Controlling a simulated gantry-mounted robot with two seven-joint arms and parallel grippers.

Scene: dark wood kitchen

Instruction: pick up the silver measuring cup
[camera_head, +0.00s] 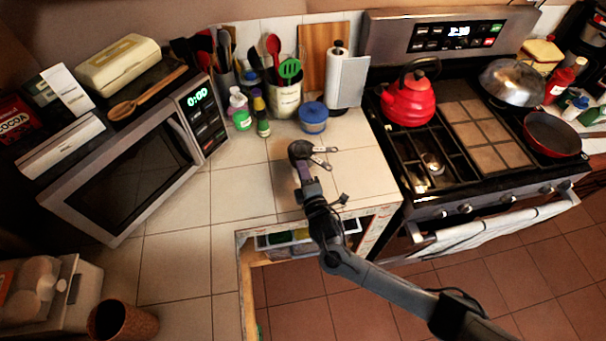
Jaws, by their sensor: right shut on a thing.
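The silver measuring cup (325,150) is at the front part of the tiled counter, left of the stove. A thin silver handle points right, and a second thin silver piece shows just below it. A dark rounded part sits at its left end. My right gripper (304,170) reaches in from the lower right, over the counter edge, and is shut on the measuring cup. The fingers are small and dark here, so the exact grip point and any gap to the counter are unclear. My left gripper is not in view.
A blue-lidded jar (314,118), a utensil crock (285,100) and a paper towel roll (347,80) stand behind. The microwave (130,165) is left, the stove with a red kettle (408,98) right. An open drawer (285,238) lies below my arm. Counter tiles left of the gripper are clear.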

